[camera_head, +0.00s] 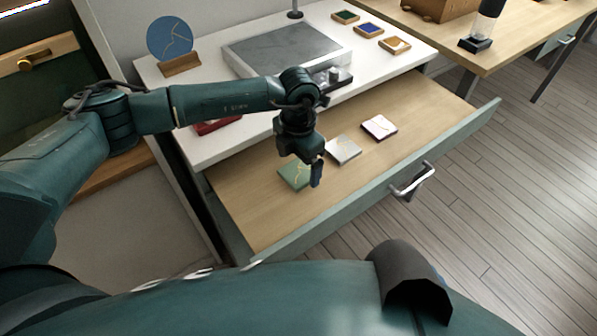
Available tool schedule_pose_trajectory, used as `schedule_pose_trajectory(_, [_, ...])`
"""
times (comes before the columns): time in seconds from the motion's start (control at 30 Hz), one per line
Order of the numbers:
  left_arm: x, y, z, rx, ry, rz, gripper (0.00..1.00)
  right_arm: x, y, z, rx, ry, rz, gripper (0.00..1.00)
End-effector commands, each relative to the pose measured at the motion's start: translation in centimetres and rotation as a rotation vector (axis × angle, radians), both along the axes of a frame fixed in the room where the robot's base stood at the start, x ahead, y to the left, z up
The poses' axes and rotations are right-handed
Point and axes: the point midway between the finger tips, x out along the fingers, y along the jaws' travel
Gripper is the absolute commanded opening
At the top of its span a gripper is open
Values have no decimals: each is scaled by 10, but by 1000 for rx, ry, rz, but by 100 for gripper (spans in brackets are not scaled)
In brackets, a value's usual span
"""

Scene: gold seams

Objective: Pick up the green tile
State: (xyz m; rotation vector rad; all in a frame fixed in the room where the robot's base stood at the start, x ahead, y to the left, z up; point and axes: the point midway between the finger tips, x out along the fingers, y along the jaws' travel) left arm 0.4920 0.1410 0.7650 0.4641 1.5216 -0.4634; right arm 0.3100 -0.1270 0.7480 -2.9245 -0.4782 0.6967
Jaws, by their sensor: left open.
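The green tile (292,175) with gold seams lies flat in the open drawer (262,221), towards its left end. My left gripper (308,182) hangs over the drawer, pointing down, just to the right of the green tile and partly covering its right side. The gripper is open with nothing visible in it. I cannot tell whether its fingers touch the tile. My right gripper is not in view.
A grey-white tile (343,150) and a white tile with a dark red edge (379,127) lie further right in the drawer. The white tabletop (190,99) behind holds a grey slab (285,48), a blue disc (170,38) on a wooden stand and small coloured tiles. The drawer's front panel has a metal handle (413,181).

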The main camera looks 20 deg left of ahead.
Motion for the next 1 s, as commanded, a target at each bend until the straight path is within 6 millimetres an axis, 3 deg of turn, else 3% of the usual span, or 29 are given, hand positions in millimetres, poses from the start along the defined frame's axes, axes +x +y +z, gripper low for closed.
schedule_pose_trajectory(0.13, [0,-1,-17,-1,1,0,91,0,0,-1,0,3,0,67])
schedule_pose_trajectory(0.4, [0,-1,-19,-1,-1,-1,91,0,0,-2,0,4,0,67])
schedule_pose_trajectory(1.0, [0,0,-19,-1,-1,0,42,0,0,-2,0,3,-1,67])
